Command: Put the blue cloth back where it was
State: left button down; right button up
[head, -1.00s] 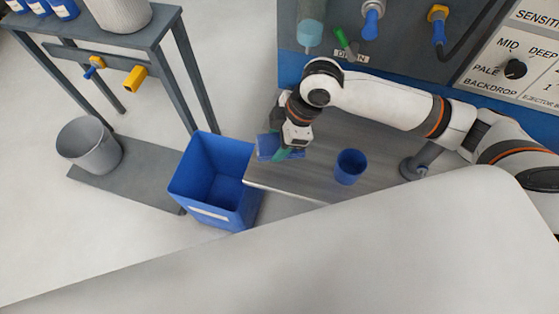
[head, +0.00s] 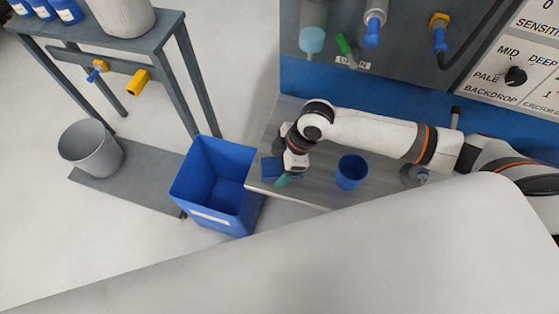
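The blue cloth (head: 268,169) is at the left end of the grey metal shelf, under and beside my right gripper (head: 287,177). My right gripper points down with green-tipped fingers and appears shut on the cloth, which shows on both sides of the fingers. The cloth is at or just above the shelf surface; I cannot tell whether it touches. The grip itself is partly hidden by the gripper body. My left gripper is not in view.
A blue cup (head: 351,172) stands on the shelf (head: 322,190) right of the gripper. A blue bin (head: 215,187) stands just left of the shelf. A grey bucket (head: 91,148) is farther left by a rack. The machine panel (head: 400,70) rises behind.

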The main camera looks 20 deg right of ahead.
jog(key=w+v, duration=0.1)
jog(key=v, duration=1.1)
jog(key=shift+s, duration=0.45)
